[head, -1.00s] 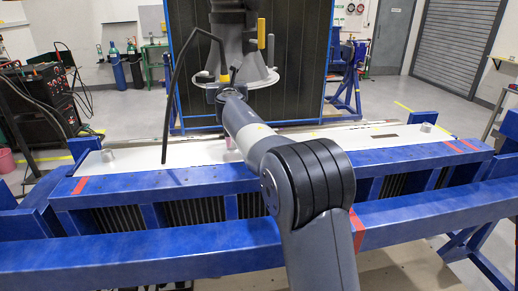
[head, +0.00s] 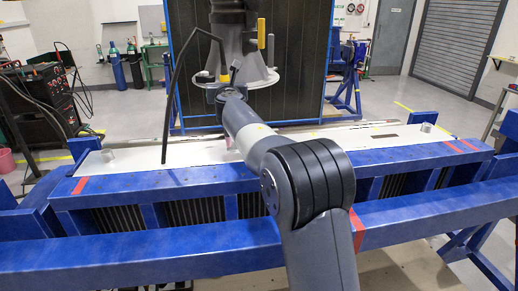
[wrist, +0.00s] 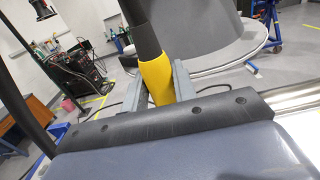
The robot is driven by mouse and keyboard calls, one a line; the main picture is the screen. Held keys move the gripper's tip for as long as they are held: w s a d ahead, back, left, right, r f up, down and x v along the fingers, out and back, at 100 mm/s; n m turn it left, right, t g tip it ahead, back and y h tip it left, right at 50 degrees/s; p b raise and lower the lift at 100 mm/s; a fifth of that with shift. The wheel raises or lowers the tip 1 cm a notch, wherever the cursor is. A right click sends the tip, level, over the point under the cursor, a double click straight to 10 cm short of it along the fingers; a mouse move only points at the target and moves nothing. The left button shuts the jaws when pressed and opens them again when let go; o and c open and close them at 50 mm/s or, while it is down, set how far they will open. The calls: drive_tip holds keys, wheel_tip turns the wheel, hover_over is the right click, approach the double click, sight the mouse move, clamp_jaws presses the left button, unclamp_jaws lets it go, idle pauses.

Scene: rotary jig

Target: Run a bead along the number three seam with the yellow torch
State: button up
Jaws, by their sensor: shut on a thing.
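My gripper (wrist: 165,85) is shut on the yellow handle of the torch (wrist: 157,78) in the wrist view; dark parts continue above the handle. In the head view the yellow of the torch (head: 225,78) shows small at the end of my arm, above the far side of the jig. A black hose or rod (head: 174,95) bends from above the gripper down to the pale plate. The blue jig (head: 180,236) carries a long pale plate (head: 320,138) with red marks on its beams. I cannot tell which seam is number three. The torch tip is not clear.
A grey conical fixture (head: 250,75) with a yellow part (head: 261,33) stands just behind my gripper, before a dark, blue-framed panel (head: 300,60). A black welding machine (head: 38,105) with cables is at the left. Open floor (head: 430,100) lies at the back right.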

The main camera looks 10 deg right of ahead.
sight(224, 75)
drive_tip(key=shift+r, duration=0.2)
wheel_tip(224, 75, up, 5)
drive_tip(key=p, duration=0.5)
drive_tip(key=shift+f, duration=0.1)
idle(0.4)
